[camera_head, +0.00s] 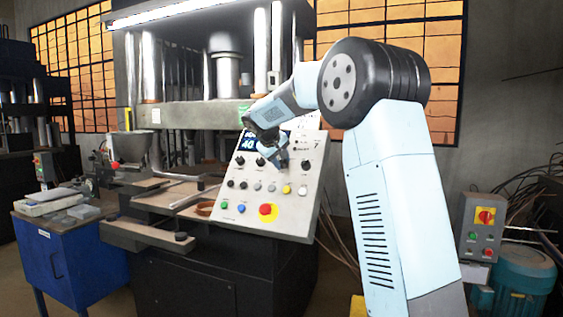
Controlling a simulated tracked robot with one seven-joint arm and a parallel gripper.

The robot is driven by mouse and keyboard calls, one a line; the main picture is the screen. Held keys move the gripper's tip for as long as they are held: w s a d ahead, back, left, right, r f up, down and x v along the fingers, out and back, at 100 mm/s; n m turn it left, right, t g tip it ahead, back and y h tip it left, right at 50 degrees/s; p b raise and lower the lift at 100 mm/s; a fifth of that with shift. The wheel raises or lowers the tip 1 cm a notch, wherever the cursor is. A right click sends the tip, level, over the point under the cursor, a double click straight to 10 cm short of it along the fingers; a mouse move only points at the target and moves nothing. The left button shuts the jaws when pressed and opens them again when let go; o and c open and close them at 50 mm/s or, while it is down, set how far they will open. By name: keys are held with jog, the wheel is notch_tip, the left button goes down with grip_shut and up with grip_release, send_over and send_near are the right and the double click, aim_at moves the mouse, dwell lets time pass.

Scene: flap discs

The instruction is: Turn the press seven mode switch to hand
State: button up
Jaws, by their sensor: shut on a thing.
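The press seven control panel (300,210) is a sloped white face with a "7" at its upper right and a lit display at its upper left. My gripper (280,163) reaches down to the panel's upper row of black knobs. It is shut on a knob there, seemingly the mode switch, which the fingers hide. Its pointing direction and label cannot be read. Other black knobs show in the same row, one at left (240,160) and one at right (306,165).
Below are small buttons, a yellow one (286,190) and a red emergency button on yellow (266,210). The press column (227,75) stands behind. A blue cabinet (75,265) is at left. A grey switch box (482,228) and teal motor (525,275) stand at right.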

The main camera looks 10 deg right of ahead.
jog(key=shift+a+f, duration=0.1)
jog(key=shift+a, duration=0.05)
jog(key=o, duration=1)
jog(key=v, duration=1.3)
jog(key=shift+s+a+r, duration=0.15)
jog(key=shift+s+r, duration=0.1)
jog(key=shift+r, duration=0.05)
